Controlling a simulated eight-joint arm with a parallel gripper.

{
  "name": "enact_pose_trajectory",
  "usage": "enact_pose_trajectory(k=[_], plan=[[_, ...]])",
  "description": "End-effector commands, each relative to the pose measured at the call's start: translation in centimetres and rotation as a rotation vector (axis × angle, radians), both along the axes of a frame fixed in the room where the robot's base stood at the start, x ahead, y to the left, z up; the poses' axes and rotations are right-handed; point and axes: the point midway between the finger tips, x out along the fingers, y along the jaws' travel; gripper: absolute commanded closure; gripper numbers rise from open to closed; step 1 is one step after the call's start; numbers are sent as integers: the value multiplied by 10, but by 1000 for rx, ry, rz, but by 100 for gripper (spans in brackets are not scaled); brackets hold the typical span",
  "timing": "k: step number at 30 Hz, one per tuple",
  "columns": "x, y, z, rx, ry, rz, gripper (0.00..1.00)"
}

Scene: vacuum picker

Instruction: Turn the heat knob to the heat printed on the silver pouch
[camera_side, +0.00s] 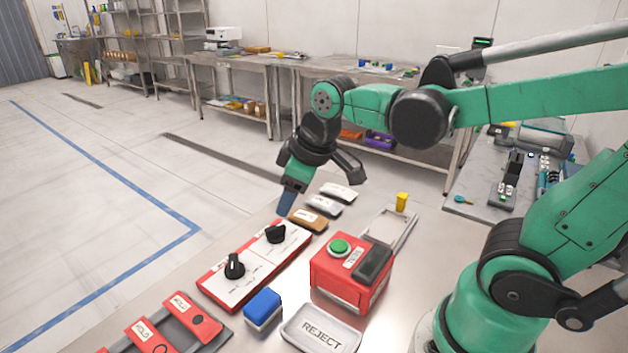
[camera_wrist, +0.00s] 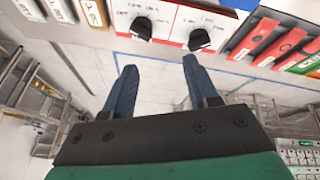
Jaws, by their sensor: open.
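A red-edged white panel (camera_side: 258,265) lies on the steel table and bears two black knobs. The near knob (camera_side: 235,267) and the far knob (camera_side: 275,234) also show in the wrist view, as the right knob (camera_wrist: 200,40) and left knob (camera_wrist: 141,28). Their labels are too small to read, so I cannot tell which is heat. Beyond the panel lie a brown pouch (camera_side: 308,219), a silver-grey pouch (camera_side: 324,205) and a paler pouch (camera_side: 338,191); their print is unreadable. My gripper (camera_side: 287,205) is open and empty above the panel's far end, apart from both knobs.
A red box with a green button (camera_side: 339,246) stands right of the panel. A blue-topped block (camera_side: 263,308) and a REJECT tray (camera_side: 320,330) lie nearer. Red HOLD tags (camera_side: 192,316) sit in a grey rack at the near left. A yellow piece (camera_side: 402,201) stands behind the red box.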

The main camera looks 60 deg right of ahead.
Motion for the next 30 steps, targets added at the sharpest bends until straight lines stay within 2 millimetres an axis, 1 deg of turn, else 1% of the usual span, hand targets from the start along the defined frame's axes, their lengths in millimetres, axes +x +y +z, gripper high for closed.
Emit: enact_pose_trajectory(k=[1, 4, 6, 10, 15, 20, 30], plan=[[11, -4, -1, -33, 47, 72, 47], [30, -11, -9, -95, 148, 245, 47], [42, -16, -17, -125, 215, 369, 47], [60, -25, -36, -153, 318, 574, 47], [71, -32, -54, -159, 392, 750, 47], [74, -34, -65, -158, 411, 802, 47], [74, -34, -108, -158, 411, 802, 47]])
